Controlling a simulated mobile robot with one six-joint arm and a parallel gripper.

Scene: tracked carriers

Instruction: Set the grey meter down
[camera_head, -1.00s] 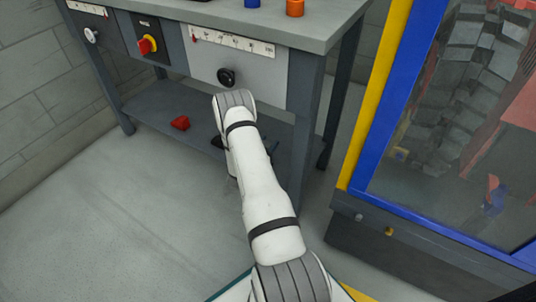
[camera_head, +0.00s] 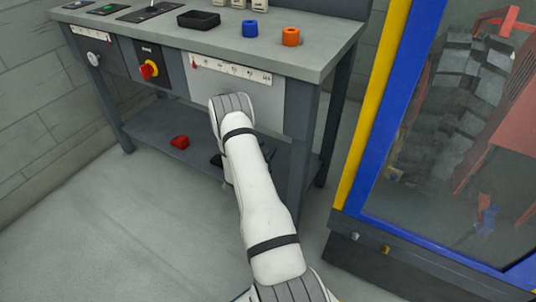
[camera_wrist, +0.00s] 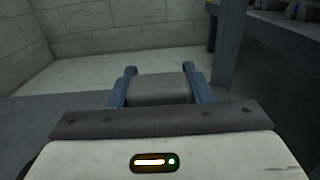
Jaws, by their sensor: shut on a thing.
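The grey meter (camera_wrist: 158,90) shows in the wrist view as a plain grey block between the two blue-grey fingers of my gripper (camera_wrist: 159,72). The fingers are shut on it. In the head view my white arm reaches toward the bench's front, and its forearm hides most of the gripper and the meter. Only dark parts show beside the arm, over or near the lower shelf (camera_head: 160,128). I cannot tell whether the meter touches a surface.
A blue-and-yellow framed glazed cabinet (camera_head: 378,110) stands at right. Floor at left is clear.

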